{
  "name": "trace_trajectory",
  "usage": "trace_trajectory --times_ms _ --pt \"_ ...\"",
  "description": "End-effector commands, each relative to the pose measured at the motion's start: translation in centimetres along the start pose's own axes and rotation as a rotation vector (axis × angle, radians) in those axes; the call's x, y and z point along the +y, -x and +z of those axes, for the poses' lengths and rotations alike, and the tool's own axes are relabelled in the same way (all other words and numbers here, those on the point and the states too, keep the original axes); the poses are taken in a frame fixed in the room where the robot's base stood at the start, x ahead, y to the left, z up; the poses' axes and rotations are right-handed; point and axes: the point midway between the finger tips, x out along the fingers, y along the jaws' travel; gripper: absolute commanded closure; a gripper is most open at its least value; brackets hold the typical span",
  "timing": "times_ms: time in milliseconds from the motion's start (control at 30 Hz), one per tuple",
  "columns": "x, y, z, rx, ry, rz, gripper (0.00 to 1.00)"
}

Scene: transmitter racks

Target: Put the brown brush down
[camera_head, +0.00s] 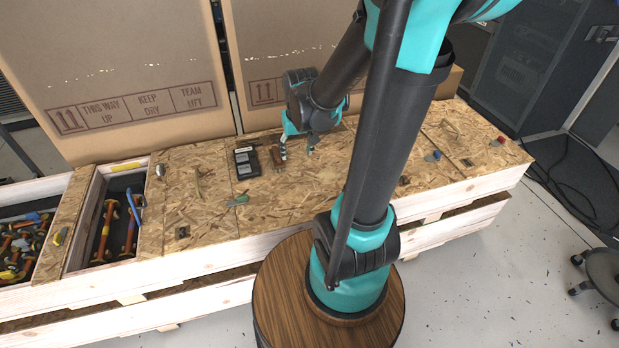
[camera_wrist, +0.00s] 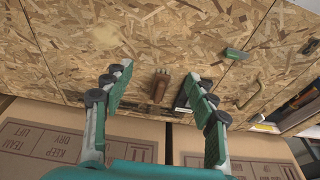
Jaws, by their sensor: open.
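The brown brush (camera_head: 278,158) is on the chipboard top of the long crate, next to a black case. In the wrist view the brush (camera_wrist: 159,88) shows between the two spread fingers, with clear space on both sides of it. My gripper (camera_head: 297,152) is open, low over the board beside the brush, and it holds nothing. Its two fingers also show apart in the wrist view (camera_wrist: 158,74). One finger partly overlaps the brush in the head view.
The black case (camera_head: 247,163) is just left of the brush. A green-handled tool (camera_head: 238,200) lies nearer the front. Large cardboard boxes (camera_head: 110,70) stand close behind. Open bins with tools (camera_head: 118,183) are at the left. Bare board lies in front of the brush.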

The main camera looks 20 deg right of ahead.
Motion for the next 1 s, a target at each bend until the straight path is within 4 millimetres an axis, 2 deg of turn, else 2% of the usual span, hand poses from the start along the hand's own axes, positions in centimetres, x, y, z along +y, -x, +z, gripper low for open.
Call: trace_trajectory --times_ms 33,200,400,1000 --pt "0.2 0.3 2.0 0.02 -0.001 0.0 0.43" --pt "0.6 0.5 7.0 0.079 -0.002 0.002 0.43" --pt "0.8 0.2 10.1 0.118 -0.001 0.004 0.43" --pt "0.9 0.1 10.6 0.125 0.0 0.005 0.43"
